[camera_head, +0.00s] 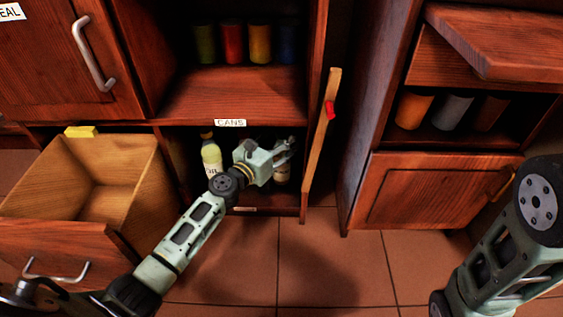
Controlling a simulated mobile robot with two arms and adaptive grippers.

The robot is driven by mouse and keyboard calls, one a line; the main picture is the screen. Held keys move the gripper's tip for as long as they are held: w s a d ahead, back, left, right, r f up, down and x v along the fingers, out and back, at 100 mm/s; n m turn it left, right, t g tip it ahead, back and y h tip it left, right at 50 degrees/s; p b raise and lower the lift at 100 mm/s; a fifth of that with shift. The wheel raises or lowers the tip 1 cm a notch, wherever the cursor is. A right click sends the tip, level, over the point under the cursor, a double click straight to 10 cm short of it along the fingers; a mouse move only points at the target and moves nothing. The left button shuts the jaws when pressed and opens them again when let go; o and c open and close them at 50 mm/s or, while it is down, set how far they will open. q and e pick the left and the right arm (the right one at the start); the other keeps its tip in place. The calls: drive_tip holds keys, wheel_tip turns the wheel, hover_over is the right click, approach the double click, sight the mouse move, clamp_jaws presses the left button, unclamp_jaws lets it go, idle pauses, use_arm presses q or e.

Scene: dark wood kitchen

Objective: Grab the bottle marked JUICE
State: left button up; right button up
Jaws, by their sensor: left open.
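A pale yellow-green bottle (211,157) with a dark cap stands upright in the lower shelf compartment under the CANS label. Its white label is partly covered by my left arm, so I cannot read the full word. A second bottle (282,175) stands to its right in the same compartment, mostly hidden behind my left gripper (286,153). My left gripper is open and at the front of this compartment, over the second bottle in the picture. I cannot tell whether it touches that bottle. My right gripper is out of view; only right arm links show.
An open, empty-looking drawer (140,180) juts out at the left, with a yellow block (81,131) on its rim. An open wooden door (321,130) stands right of the compartment. Tiled floor (330,255) is clear in front.

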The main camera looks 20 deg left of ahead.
use_arm(q)
drive_tip(key=shift+c, duration=0.3)
clamp_jaws()
drive_tip(key=shift+a, duration=0.1)
idle(0.4)
